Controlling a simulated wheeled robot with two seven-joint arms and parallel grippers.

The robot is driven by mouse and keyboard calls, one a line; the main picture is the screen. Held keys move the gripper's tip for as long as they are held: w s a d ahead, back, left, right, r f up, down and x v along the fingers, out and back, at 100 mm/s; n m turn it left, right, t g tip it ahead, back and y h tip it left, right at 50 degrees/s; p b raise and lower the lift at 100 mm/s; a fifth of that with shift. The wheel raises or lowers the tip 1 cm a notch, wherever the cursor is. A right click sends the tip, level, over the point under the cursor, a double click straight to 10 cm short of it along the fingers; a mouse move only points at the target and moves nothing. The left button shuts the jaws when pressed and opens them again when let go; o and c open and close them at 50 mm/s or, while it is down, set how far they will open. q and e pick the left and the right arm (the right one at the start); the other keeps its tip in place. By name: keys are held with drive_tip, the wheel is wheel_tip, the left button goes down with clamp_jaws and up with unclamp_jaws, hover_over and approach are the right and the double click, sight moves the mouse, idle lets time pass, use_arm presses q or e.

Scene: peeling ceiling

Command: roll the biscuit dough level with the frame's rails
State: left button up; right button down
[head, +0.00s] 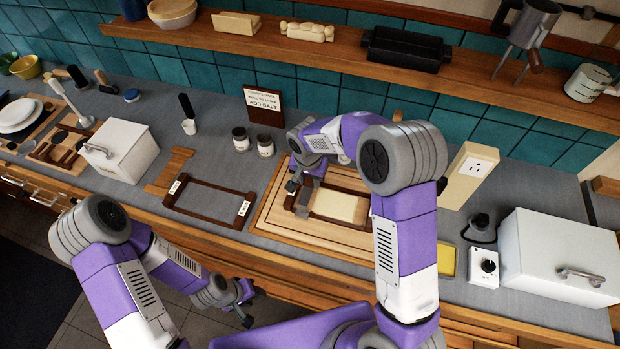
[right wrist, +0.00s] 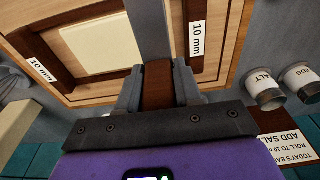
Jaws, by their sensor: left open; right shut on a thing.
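The pale biscuit dough (head: 335,206) lies flat on a wooden board (head: 275,212), inside a dark brown frame (head: 345,222). The right wrist view shows the dough (right wrist: 95,45) between dark rails labelled "10 mm" (right wrist: 197,38). My right gripper (head: 300,187) is over the frame's left part. In its wrist view, the right gripper (right wrist: 157,90) is shut on a brown wooden piece (right wrist: 157,82). A grey flat strip (right wrist: 151,30) runs out from that piece, past the dough's side. My left gripper (head: 243,302) is open and empty, low in front of the counter.
A second labelled dark frame (head: 208,186) lies left of the board. Two jars (head: 265,146) and a sign (head: 263,106) stand behind. White boxes stand left (head: 120,150) and right (head: 560,258). A shelf (head: 250,42) runs above the counter.

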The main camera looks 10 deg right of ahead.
drive_tip(key=shift+f+b, duration=0.5)
drive_tip(key=shift+b, duration=0.1)
idle(0.8)
drive_tip(key=shift+s+d, duration=0.1)
drive_tip(key=shift+d, duration=0.05)
drive_tip(key=shift+s+d+b, duration=0.25)
drive_tip(key=shift+s+d, duration=0.2)
drive_tip(key=shift+d, duration=0.25)
drive_tip(key=shift+s+d+b, duration=0.2)
drive_tip(key=shift+s+d, duration=0.25)
drive_tip(key=shift+d, duration=0.25)
drive_tip(key=shift+s+d+b, duration=0.2)
drive_tip(key=shift+s+d, duration=0.2)
drive_tip(key=shift+d, duration=0.25)
drive_tip(key=shift+s+d+b, duration=0.15)
drive_tip(key=shift+s+d, duration=0.2)
drive_tip(key=shift+d, duration=0.25)
drive_tip(key=shift+s+d, duration=0.2)
drive_tip(key=shift+d, duration=0.1)
